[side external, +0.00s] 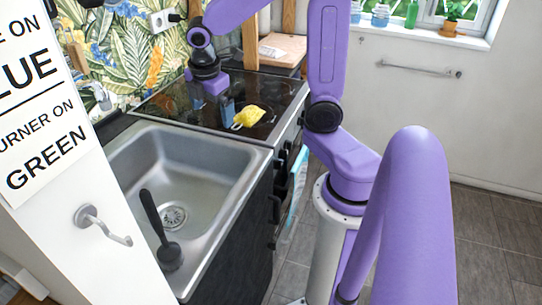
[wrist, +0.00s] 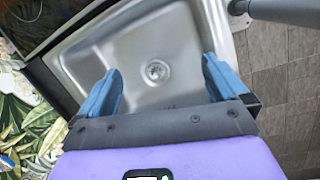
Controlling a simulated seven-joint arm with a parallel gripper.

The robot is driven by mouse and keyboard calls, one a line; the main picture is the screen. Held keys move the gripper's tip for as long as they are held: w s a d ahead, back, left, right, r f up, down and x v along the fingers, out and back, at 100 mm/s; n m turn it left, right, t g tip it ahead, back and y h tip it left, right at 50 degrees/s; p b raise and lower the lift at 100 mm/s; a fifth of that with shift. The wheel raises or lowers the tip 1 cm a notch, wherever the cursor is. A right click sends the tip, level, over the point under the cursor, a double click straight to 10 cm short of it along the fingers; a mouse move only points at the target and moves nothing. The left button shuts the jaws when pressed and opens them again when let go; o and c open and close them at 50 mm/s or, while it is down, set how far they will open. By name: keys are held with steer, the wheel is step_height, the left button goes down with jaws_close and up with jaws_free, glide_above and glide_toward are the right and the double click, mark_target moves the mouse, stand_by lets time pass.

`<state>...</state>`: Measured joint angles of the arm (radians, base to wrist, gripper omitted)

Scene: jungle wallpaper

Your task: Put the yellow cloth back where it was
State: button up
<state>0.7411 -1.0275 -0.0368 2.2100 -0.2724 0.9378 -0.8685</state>
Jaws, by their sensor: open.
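The yellow cloth (side external: 249,117) lies crumpled on the black stovetop (side external: 262,92), near its front edge beside the sink. My gripper (side external: 226,112) is over the stovetop, just left of the cloth in the side view. Its blue fingers look close to the cloth, but I cannot tell whether they touch it. In the wrist view my gripper (wrist: 161,68) is open, with nothing between the fingers. The cloth does not show in the wrist view.
The steel sink (side external: 225,143) holds a black ladle-like utensil (side external: 160,230). A wall hook (side external: 100,222) is at the front left, empty. A light blue towel (side external: 298,184) hangs at the oven front. A wall rail (side external: 418,69) is bare. A board (side external: 283,48) lies behind the stove.

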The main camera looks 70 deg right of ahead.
steer(key=s+a+y, duration=0.1)
steer(key=s+a, duration=0.2)
steer(key=s, duration=0.3)
steer(key=s+a+f+m, duration=0.1)
steer(key=s+a, duration=0.3)
steer(key=s, duration=0.3)
steer(key=s+a+m+g+y, duration=0.1)
steer(key=s+a, duration=0.3)
steer(key=s, duration=0.3)
steer(key=shift+f+y, duration=0.3)
steer(key=shift+w, duration=0.1)
